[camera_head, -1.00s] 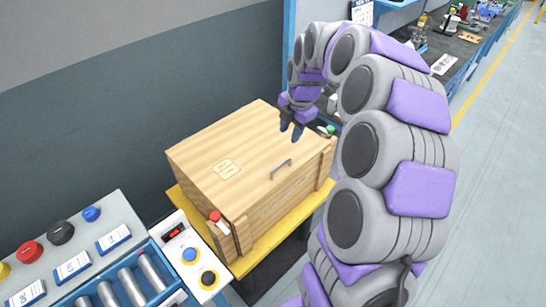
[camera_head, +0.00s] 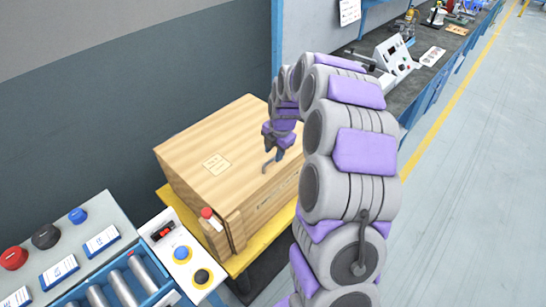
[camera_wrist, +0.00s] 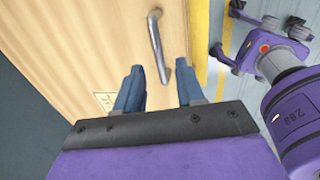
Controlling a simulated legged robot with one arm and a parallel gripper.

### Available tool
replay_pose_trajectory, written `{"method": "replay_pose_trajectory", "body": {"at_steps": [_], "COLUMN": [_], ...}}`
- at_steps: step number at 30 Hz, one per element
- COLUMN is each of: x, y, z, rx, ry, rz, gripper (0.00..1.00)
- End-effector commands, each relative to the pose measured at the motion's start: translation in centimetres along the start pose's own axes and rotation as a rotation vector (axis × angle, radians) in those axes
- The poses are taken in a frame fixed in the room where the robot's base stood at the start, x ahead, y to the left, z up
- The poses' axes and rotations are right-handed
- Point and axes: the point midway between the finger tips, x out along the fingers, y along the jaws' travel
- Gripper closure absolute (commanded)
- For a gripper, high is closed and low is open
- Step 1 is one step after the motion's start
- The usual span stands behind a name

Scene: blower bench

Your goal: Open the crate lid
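The wooden crate (camera_head: 263,203) stands on a yellow-edged table in the head view, with its flat lid (camera_head: 225,133) closed. A grey metal handle (camera_head: 265,166) is on the lid near its front edge. It also shows in the wrist view (camera_wrist: 157,47), running between and just ahead of the fingertips. My gripper (camera_head: 275,155) is at the handle, above the lid's front edge. In the wrist view my gripper (camera_wrist: 160,75) has its two blue fingers apart, one on each side of the handle's near end. Whether they touch it, I cannot tell.
A red-capped item (camera_head: 208,215) sits at the crate's left front corner. A control panel (camera_head: 72,245) with buttons and a roller conveyor (camera_head: 125,285) stand at lower left. A cluttered workbench (camera_head: 385,75) is at the back right. The floor at right is clear.

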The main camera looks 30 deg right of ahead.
Motion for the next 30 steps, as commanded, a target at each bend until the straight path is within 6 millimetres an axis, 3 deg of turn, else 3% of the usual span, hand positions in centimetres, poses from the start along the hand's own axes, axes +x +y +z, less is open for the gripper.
{"method": "replay_pose_trajectory", "body": {"at_steps": [6,17,27,30], "x": [2.2,2.5,2.5,2.5], "y": [0.0,0.1,0.1,0.1], "z": [0.0,0.0,0.0,0.0], "rx": [-0.001,-0.001,-0.001,-0.001], "ry": [0.0,-0.001,-0.001,-0.001], "rz": [0.0,0.002,0.002,0.002], "gripper": [0.62,0.62,0.94,1.0]}}
